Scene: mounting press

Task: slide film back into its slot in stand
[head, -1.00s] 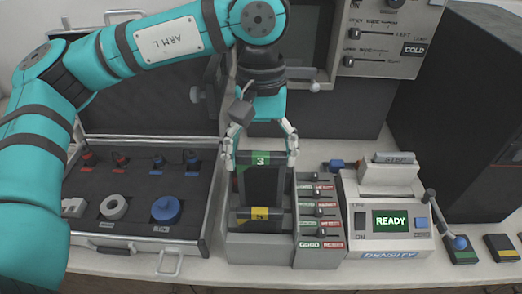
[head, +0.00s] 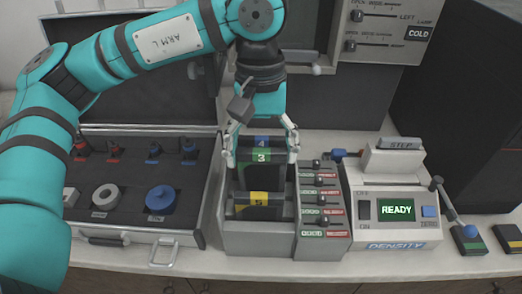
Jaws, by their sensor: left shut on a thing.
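My left gripper (head: 261,154) is above the grey stand (head: 262,240), its fingers on either side of a dark film with a green label 3 (head: 262,156). It is shut on this film by its ends. The film is upright, and its lower part goes down toward the stand behind a film with a yellow label (head: 258,199), which sits in the stand's front. A film with a blue label 4 (head: 262,141) shows just behind the held one. I cannot tell how deep the held film sits in its slot. My right gripper is not in view.
A panel of sliders (head: 322,215) adjoins the stand's right side. Further right is a density meter (head: 391,222) reading READY. An open case (head: 135,200) with wheels and small tools is at the left. A dark wall and a lamp control panel (head: 385,40) are behind.

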